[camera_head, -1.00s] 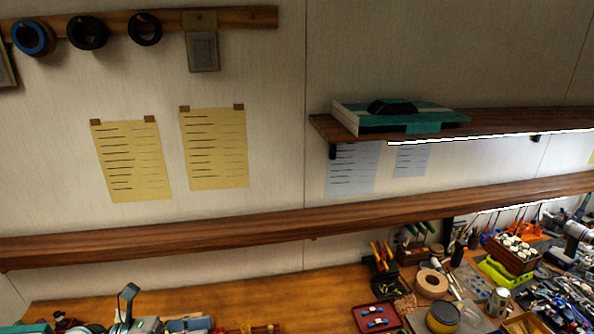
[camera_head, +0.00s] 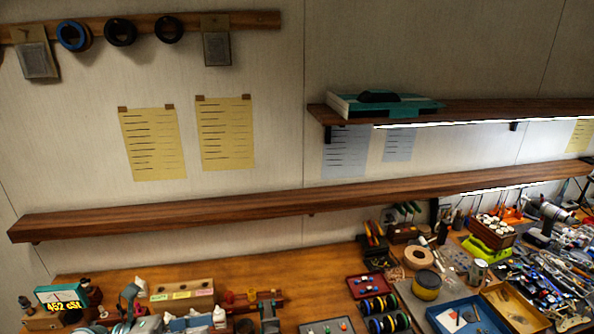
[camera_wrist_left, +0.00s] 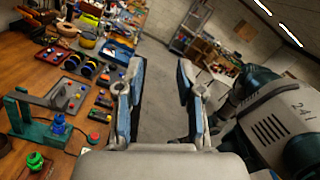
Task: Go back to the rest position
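The task names no object apart from my own arms. My left gripper (camera_wrist_left: 160,100) shows in the left wrist view with its two blue-edged fingers spread apart. Nothing is between them, only grey floor behind. The workbench (camera_wrist_left: 30,75) lies to the left of the fingers, apart from them. Neither gripper shows in the head view, and my right gripper is in no view.
A long lower shelf (camera_head: 250,206) runs along the wall above the bench. The bench holds a yellow tin (camera_head: 427,284), a blue tray (camera_head: 466,316) and many tools. A green-based press (camera_wrist_left: 40,125) stands near the bench edge. Clear floor (camera_wrist_left: 165,60) lies beside the bench.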

